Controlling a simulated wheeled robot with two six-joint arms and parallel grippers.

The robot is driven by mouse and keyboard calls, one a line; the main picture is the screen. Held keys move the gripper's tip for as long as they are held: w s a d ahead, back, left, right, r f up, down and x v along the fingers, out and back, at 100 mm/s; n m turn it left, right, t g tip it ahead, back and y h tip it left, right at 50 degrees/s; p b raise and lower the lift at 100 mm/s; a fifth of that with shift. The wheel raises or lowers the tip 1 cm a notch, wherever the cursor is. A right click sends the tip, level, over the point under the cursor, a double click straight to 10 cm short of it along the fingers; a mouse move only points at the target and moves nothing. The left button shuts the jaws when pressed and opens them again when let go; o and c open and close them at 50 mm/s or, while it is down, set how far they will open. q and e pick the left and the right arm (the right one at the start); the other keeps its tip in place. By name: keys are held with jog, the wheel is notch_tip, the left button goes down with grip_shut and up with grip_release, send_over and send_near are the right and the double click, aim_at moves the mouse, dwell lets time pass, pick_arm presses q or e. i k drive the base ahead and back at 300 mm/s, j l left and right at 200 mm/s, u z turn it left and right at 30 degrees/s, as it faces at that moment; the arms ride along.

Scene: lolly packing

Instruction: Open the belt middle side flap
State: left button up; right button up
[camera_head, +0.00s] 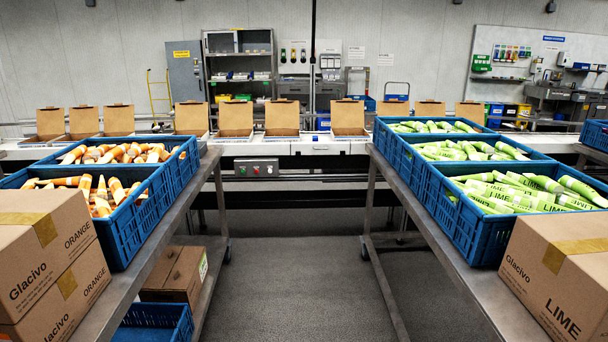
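A row of small open cardboard boxes stands on the white belt (320,147) across the middle of the view. Each has its back lid raised upright. Near the middle are one box (236,133), another box (282,133) to its right, and a third box (348,132) further right. Their side flaps are too small to make out, so I cannot tell how they stand. Neither of my grippers is in view.
Steel tables flank a clear grey floor aisle (290,280). Blue crates of orange lollies (120,210) stand on the left, and blue crates of lime lollies (480,250) on the right. Cartons (50,250) (570,270) sit in front. A button panel (256,168) fronts the belt.

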aim_at(298, 149)
jog(key=i, duration=1.95)
